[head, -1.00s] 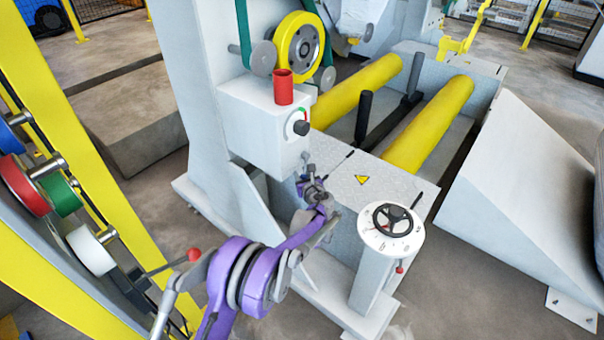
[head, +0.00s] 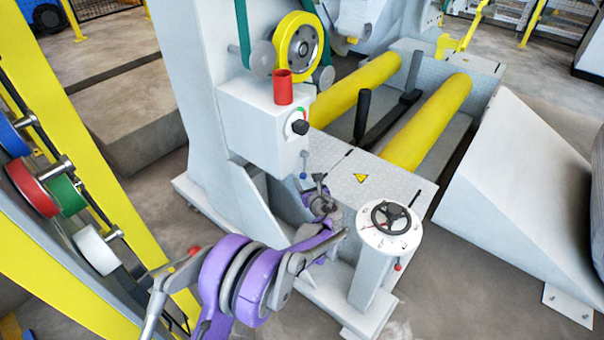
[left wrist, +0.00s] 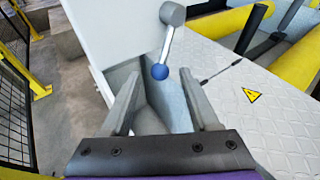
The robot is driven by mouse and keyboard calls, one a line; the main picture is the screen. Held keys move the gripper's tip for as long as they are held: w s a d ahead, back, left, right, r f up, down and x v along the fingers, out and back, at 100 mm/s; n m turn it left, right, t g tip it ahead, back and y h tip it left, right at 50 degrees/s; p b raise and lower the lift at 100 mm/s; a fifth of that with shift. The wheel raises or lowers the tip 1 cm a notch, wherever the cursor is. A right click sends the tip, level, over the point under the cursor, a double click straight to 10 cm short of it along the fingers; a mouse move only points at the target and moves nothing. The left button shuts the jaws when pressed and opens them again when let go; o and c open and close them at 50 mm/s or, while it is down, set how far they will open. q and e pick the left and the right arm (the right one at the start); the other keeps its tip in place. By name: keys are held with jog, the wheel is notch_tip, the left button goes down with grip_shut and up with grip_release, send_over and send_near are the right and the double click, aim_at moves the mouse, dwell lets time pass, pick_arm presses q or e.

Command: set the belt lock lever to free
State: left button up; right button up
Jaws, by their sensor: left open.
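The lever (head: 304,163) hangs below the white control box. It has a grey hub at the top and a blue ball at its lower end. In the left wrist view the lever (left wrist: 168,43) hangs nearly straight down, its ball tilted slightly left. My left gripper (head: 318,181) is open and empty, just right of and below the lever in the head view. In the left wrist view the open fingers of the left gripper (left wrist: 160,74) are on either side of the ball's line, with the ball ahead, apparently untouched. My right gripper is not in view.
The white control box (head: 262,130) carries a black knob and a red cylinder. A pedestal with a black handwheel (head: 390,217) stands right of my gripper. The patterned deck (head: 342,182) has an upright black handle behind it. A reel rack (head: 75,205) stands left.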

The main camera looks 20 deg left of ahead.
pick_arm(q)
jog(key=v, duration=0.4)
jog(key=shift+c, duration=1.2)
jog(key=shift+d+f+n, duration=0.15)
jog(key=shift+n, duration=0.25)
jog(key=shift+c, duration=1.3)
jog(key=shift+d+f+n, duration=0.1)
jog(key=shift+d+n, duration=0.2)
jog(key=shift+n, duration=0.4)
jog(key=shift+c, duration=1.1)
jog(key=n, duration=0.2)
jog(key=d+n+y, duration=0.1)
jog(key=n, duration=0.1)
jog(key=d+n, duration=0.1)
jog(key=n, duration=0.2)
jog(key=shift+s+d+f, duration=0.25)
jog(key=shift+f, duration=0.1)
grip_shut()
jog(key=w+a+f+n+y+b, duration=0.1)
jog(key=w+a+n+b, duration=0.1)
jog(key=w+a+n, duration=0.2)
jog(key=w+n, duration=0.2)
jog(key=w, duration=0.1)
jog(key=shift+a+f, duration=0.25)
jog(key=shift+f, duration=0.05)
